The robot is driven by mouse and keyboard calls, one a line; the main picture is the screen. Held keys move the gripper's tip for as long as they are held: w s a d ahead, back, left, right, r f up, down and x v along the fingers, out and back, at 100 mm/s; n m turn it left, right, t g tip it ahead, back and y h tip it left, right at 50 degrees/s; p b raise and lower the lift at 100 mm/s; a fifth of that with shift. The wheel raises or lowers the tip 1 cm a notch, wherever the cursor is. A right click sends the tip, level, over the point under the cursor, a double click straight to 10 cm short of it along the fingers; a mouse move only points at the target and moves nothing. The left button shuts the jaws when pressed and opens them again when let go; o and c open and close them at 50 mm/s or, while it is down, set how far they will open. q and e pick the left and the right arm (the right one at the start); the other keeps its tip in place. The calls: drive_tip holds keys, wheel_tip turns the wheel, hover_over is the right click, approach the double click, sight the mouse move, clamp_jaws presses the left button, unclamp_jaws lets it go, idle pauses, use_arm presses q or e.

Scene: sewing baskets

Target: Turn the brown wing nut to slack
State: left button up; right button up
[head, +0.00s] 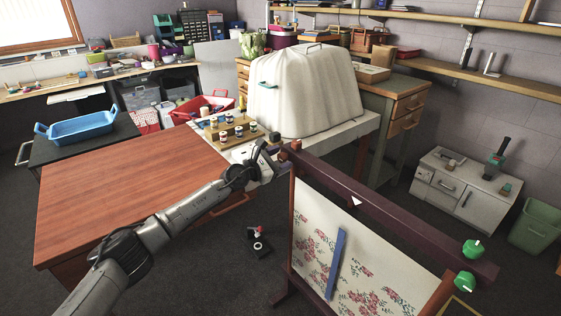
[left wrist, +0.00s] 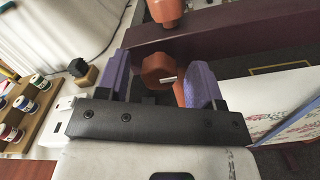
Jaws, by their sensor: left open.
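A dark maroon stand frame (head: 400,233) holds a floral cloth (head: 318,226). At its left end are brown knobs, one on top (head: 296,146) and one on the side (head: 284,155). My left gripper (head: 277,149) is at that end. In the left wrist view, its purple-padded fingers (left wrist: 161,82) stand open on either side of the brown wing nut (left wrist: 157,71). The right finger looks close to the nut; I cannot tell if it touches. An orange-brown knob (left wrist: 165,11) shows above. My right gripper is not in view.
Green knobs (head: 473,249) sit at the frame's right end. A blue strip (head: 336,262) lies against the cloth. A wooden rack of spools (head: 228,135) and a white-covered machine (head: 305,92) stand behind the gripper. The red-brown table top (head: 130,190) is clear.

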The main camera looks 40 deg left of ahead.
use_arm(q)
drive_tip(key=shift+w, duration=0.2)
drive_tip(key=shift+c, duration=0.2)
drive_tip(key=c, duration=0.9)
